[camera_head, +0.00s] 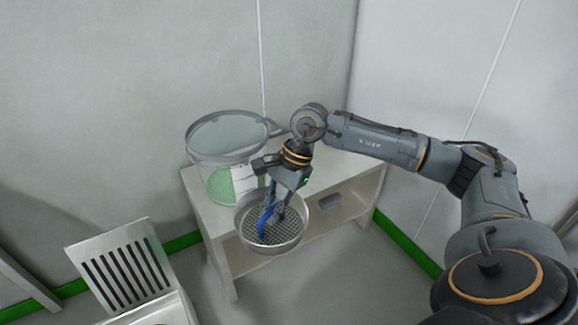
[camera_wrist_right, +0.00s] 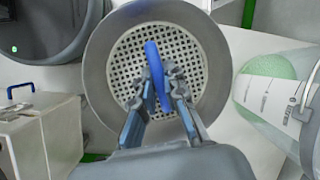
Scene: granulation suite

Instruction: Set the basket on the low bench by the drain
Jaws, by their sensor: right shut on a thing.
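The basket (camera_head: 298,240) is a round steel pan with a perforated floor and a blue handle. My right gripper (camera_head: 271,212) is shut on the blue handle from above. The wrist view shows the handle between the fingers (camera_wrist_right: 163,85) over the basket's floor (camera_wrist_right: 195,65). The basket is roughly level and overlaps the front edge of a pale bench (camera_head: 215,217) with a lower shelf. I cannot tell whether it touches the bench top. No drain can be made out. My left gripper is not in view.
A clear container (camera_head: 212,150) with green granules and a label stands on the bench, close behind the basket. A slatted steel piece (camera_head: 122,272) stands at lower left. The wrist view shows a pale box (camera_wrist_right: 45,135) with a blue handle. Grey floor lies in front.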

